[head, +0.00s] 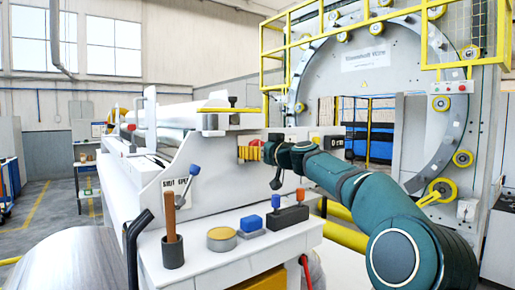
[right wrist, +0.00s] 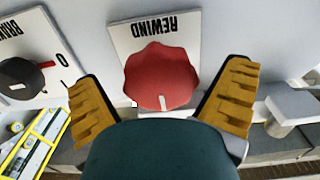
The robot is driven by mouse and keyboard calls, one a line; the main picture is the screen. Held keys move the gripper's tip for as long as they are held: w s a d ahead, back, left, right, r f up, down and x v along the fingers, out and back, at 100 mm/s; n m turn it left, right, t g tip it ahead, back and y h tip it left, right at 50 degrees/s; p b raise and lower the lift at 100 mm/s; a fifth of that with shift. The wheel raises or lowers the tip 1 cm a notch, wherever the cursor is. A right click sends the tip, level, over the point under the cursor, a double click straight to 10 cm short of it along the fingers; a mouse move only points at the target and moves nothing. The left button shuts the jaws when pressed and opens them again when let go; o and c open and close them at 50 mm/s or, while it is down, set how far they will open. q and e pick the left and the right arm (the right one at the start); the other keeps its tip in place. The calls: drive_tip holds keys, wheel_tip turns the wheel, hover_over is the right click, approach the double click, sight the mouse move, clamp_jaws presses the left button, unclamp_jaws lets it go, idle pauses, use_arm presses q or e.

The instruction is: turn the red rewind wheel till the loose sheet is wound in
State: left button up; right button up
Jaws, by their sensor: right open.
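The red rewind wheel (right wrist: 160,78) is a lobed knob on a white plate marked REWIND in the right wrist view. A white mark at its lower edge points down in that picture. My right gripper (right wrist: 162,84) is open, with one yellow-padded finger to each side of the wheel and a gap on both sides. I cannot pick out the loose sheet for sure. My left gripper is not in view.
A black knob (right wrist: 24,78) with a red pointer sits left of the wheel in the right wrist view. In the head view a white ledge (head: 215,262) holds a brown-handled tool in a cup (head: 173,250), a round tin (head: 221,239) and a dark block (head: 288,217).

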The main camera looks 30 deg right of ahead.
drive_tip(key=c, duration=1.3)
drive_tip(key=shift+o, duration=0.2)
drive_tip(key=shift+m, duration=0.3)
